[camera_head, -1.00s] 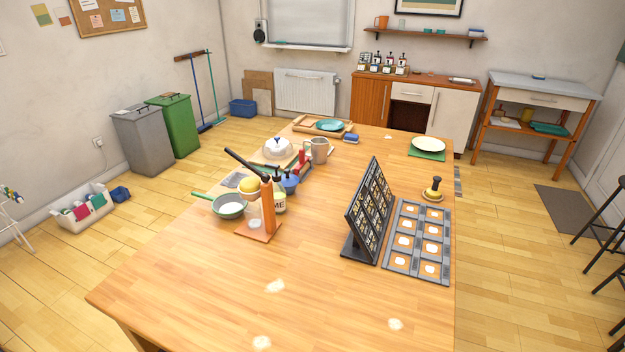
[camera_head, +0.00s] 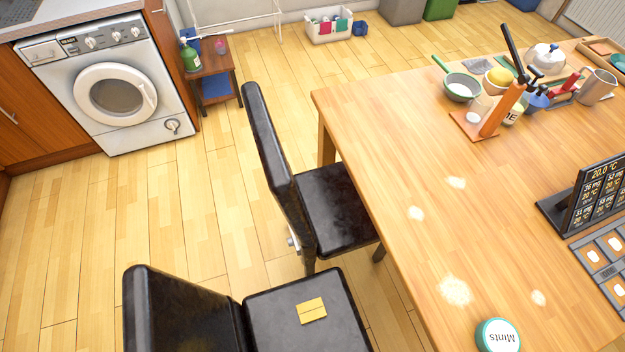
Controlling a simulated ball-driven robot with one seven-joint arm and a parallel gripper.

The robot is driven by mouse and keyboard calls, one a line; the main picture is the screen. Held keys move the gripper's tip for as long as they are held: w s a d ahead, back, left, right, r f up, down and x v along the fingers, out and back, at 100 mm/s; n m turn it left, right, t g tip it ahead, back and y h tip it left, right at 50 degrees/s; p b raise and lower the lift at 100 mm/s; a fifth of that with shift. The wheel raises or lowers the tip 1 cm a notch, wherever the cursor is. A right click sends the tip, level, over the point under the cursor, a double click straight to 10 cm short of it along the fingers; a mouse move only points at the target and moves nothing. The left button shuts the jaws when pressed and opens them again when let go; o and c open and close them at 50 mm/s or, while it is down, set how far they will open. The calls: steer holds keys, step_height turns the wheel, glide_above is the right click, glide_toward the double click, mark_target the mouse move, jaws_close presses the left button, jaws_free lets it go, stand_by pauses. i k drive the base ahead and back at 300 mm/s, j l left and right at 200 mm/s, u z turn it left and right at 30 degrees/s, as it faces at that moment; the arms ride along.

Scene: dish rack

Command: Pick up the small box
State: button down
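A small flat yellow box (camera_head: 312,311) lies on the dark seat of the nearer black chair (camera_head: 300,325), at the bottom of the head view. A line runs across its top face. Nothing covers it. It is the only thing on that seat. My gripper does not show in the head view.
A second black chair (camera_head: 335,205) stands beyond, beside the wooden table (camera_head: 400,150). A round mints tin (camera_head: 497,335) lies near the table's front. A black display board (camera_head: 590,195) stands at right. A washing machine (camera_head: 110,85) is at far left. Floor left of the chairs is clear.

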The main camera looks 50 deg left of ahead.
mark_target(314, 310)
steer(key=k+u, duration=0.25)
steer(key=k, duration=0.15)
steer(key=k+j+u, duration=0.2)
steer(key=k, duration=0.2)
steer(key=k+j+u, duration=0.1)
steer(key=k+u, duration=0.15)
steer(key=i+l, duration=0.25)
steer(key=l, duration=0.15)
steer(key=i+l, duration=0.25)
steer(key=l, duration=0.15)
steer(key=i+l+u, duration=0.2)
steer(key=u, duration=0.15)
steer(key=i+l+u, duration=0.15)
steer(key=l+u, duration=0.2)
steer(key=i+l+u, duration=0.1)
steer(key=l+u, duration=0.25)
steer(key=u, duration=0.4)
